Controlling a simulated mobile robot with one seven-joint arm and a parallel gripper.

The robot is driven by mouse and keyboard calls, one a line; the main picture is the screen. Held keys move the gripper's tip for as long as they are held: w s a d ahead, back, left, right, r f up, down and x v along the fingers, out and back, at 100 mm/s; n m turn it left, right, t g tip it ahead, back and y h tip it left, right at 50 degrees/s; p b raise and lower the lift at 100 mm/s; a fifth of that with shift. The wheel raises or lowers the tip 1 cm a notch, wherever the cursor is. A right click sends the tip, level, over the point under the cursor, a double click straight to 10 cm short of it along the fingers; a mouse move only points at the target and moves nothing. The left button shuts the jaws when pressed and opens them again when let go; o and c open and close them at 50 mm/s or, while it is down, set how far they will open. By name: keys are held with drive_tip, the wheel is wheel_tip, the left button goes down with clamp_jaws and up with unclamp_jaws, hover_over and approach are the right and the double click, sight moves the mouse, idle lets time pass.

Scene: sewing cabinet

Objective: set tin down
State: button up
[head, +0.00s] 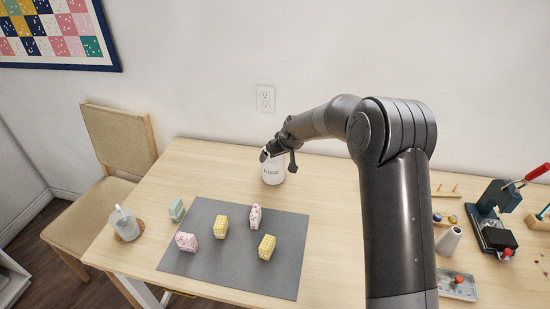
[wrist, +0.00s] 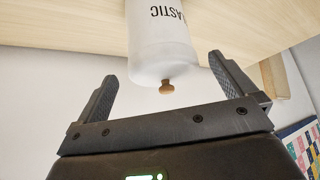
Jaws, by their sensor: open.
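The white tin (head: 272,172) stands upright on the wooden table, behind the grey mat, in the head view. In the wrist view the tin (wrist: 162,38) shows dark lettering ending in "LASTIC" and a small brown knob on its lid. My gripper (head: 278,152) is at the top of the tin, partly hiding it in the head view. In the wrist view my gripper (wrist: 165,85) is open, with a finger on each side of the lid end and gaps showing between fingers and tin.
The grey mat (head: 210,267) carries several small patterned blocks, such as a yellow one (head: 267,247). A lidded pot (head: 125,224) stands at the table's left. A dark press (head: 492,215), a white vase (head: 448,241) and a tray (head: 456,284) are at the right. The wall is close behind.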

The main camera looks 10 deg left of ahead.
drive_tip(key=s+d+r+m+h, duration=0.3)
drive_tip(key=s+d+r, duration=1.7)
drive_tip(key=s+r, duration=0.1)
drive_tip(key=s+d+m, duration=0.1)
drive_tip(key=s+d, duration=0.2)
drive_tip(key=s, duration=0.4)
drive_tip(key=s+d+m, duration=0.2)
drive_tip(key=s+d, duration=0.2)
drive_tip(key=s, duration=0.4)
drive_tip(key=s+d+m+h, duration=0.1)
drive_tip(key=s+d+m, duration=0.1)
drive_tip(key=s, duration=0.6)
drive_tip(key=shift+s+d+f, duration=0.15)
drive_tip(key=shift+s+d, duration=0.1)
drive_tip(key=shift+d, duration=0.5)
